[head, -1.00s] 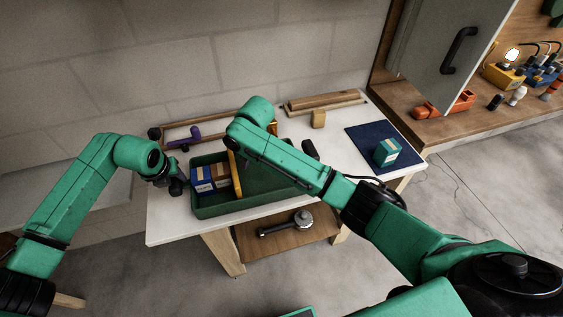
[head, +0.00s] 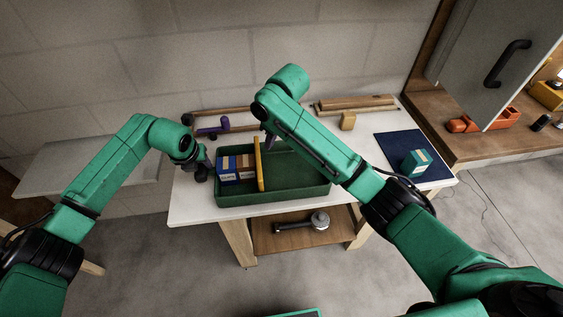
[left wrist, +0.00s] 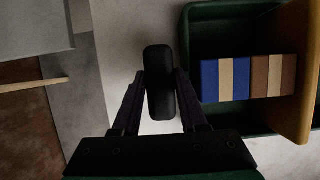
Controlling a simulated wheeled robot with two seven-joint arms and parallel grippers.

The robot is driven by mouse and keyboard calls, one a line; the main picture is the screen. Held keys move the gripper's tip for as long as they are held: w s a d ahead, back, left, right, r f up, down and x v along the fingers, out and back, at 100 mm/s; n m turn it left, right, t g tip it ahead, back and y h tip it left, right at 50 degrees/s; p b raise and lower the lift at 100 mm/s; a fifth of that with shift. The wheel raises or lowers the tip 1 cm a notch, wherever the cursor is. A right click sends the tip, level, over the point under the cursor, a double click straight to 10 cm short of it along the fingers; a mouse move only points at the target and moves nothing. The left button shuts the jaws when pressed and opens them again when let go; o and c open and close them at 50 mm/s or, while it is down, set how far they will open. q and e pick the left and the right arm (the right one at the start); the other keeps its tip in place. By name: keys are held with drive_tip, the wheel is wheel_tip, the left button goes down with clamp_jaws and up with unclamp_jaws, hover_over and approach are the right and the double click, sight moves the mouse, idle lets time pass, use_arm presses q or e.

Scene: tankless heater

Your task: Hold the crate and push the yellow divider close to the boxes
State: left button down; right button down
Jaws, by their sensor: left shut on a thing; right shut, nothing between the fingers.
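The green crate (head: 295,192) sits on the white table. The yellow divider (head: 260,165) stands upright across it, close to the right side of the boxes. The blue box (head: 228,177) and the brown box (head: 247,170) stand side by side at the crate's left end. My left gripper (head: 202,170) is at the crate's left side. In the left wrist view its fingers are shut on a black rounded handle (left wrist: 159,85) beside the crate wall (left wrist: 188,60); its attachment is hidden. My right gripper (head: 269,142) is shut and empty, just right of the divider's far end, partly hidden by its arm.
A blue mat (head: 405,150) with a teal box (head: 415,163) lies at the table's right. Wooden pieces (head: 355,103) and a purple tool (head: 212,128) lie along the back. A metal tool (head: 300,222) lies on the lower shelf. The crate's right part is empty.

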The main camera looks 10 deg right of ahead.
idle(0.3)
use_arm(q)
drive_tip(key=shift+c, duration=1.8)
unclamp_jaws()
drive_tip(key=v, duration=1.1)
drive_tip(key=shift+r, duration=0.4)
drive_tip(key=shift+s, duration=0.1)
